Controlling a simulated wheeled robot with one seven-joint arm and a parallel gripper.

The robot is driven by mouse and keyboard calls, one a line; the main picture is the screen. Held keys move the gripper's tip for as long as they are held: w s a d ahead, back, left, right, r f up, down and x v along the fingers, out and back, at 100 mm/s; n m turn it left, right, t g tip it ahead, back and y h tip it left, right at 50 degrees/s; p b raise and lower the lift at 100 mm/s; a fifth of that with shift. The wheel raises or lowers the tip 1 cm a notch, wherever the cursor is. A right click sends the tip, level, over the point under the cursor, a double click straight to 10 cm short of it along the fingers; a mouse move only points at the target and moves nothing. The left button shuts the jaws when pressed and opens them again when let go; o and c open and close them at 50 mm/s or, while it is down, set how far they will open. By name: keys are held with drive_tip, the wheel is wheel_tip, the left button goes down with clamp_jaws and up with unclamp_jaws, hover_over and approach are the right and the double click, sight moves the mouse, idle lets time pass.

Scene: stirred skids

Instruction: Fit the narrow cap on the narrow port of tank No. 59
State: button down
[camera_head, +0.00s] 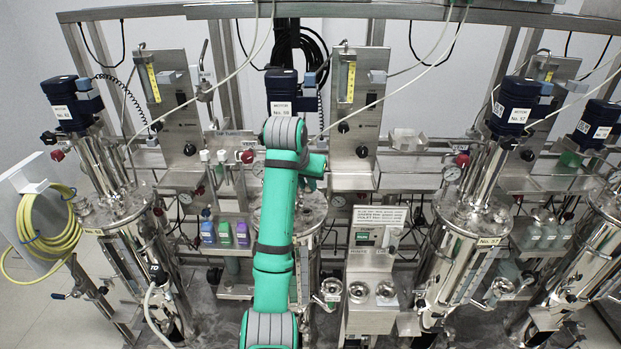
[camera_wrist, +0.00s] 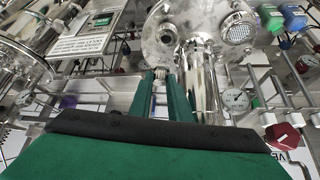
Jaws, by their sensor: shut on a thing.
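Tank No. 59 stands in the middle of the head view behind my arm, under a motor (camera_head: 281,92); part of its steel lid (camera_head: 313,205) shows at the arm's right. In the wrist view the lid (camera_wrist: 190,18) fills the top middle. A small round port (camera_wrist: 167,36) is on the lid near its lower left edge. A wider round port (camera_wrist: 238,32) with a mesh-like face is to the right. My gripper (camera_wrist: 161,78) is shut on a small metallic piece, seemingly the narrow cap (camera_wrist: 160,72), apart in the picture from the small port. My arm hides the gripper in the head view.
A steel column rises from the lid close right of my fingers. A gauge (camera_wrist: 237,99) and a red knob (camera_wrist: 282,137) are further right. A sign panel (camera_head: 378,217) and a stand with two round cups (camera_head: 358,291) are right of the tank; colored bottles (camera_head: 225,234) are left.

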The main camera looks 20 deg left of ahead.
drive_tip(key=f, duration=0.3)
drive_tip(key=s+f, duration=0.1)
drive_tip(key=f, duration=0.1)
drive_tip(key=shift+a, duration=0.3)
drive_tip(key=shift+w+d+f, duration=0.1)
drive_tip(key=shift+d, duration=0.05)
drive_tip(key=shift+w, duration=0.2)
drive_tip(key=shift+s+d, duration=0.1)
drive_tip(key=shift+d, duration=0.25)
drive_tip(key=shift+s+a, duration=0.35)
drive_tip(key=shift+a, duration=0.3)
drive_tip(key=shift+d, duration=0.1)
drive_tip(key=shift+w+d, duration=0.2)
drive_tip(key=shift+d, duration=0.1)
